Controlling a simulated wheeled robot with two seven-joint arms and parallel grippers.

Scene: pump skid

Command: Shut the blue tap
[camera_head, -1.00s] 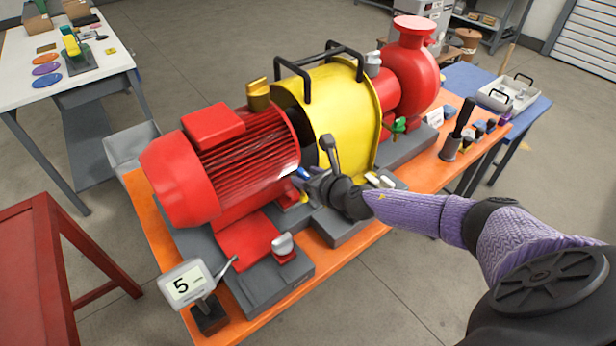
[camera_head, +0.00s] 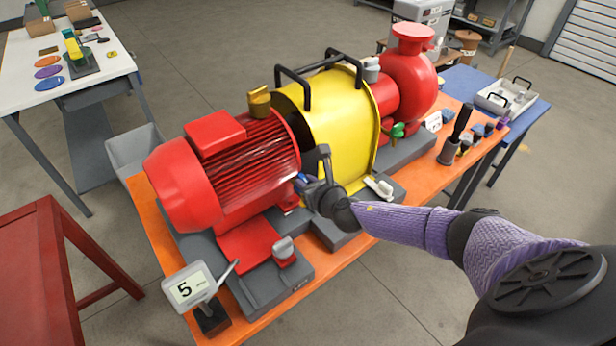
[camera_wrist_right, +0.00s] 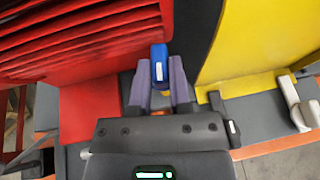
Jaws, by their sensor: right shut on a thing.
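The blue tap's handle (camera_wrist_right: 158,56) sits between the fingertips of my right gripper (camera_wrist_right: 160,85) in the right wrist view, beside the red motor. In the head view a bit of the blue handle (camera_head: 301,180) shows just left of my right gripper (camera_head: 306,186), low between the motor and the yellow guard. My right gripper is shut on the blue handle. The tap's body is hidden behind the gripper. My left gripper is not in view.
The red motor (camera_head: 240,160) and yellow guard (camera_head: 343,120) rise close on either side. A green tap (camera_head: 397,130) is near the red pump (camera_head: 408,75). A white-handled lever (camera_head: 380,187) lies right of my gripper.

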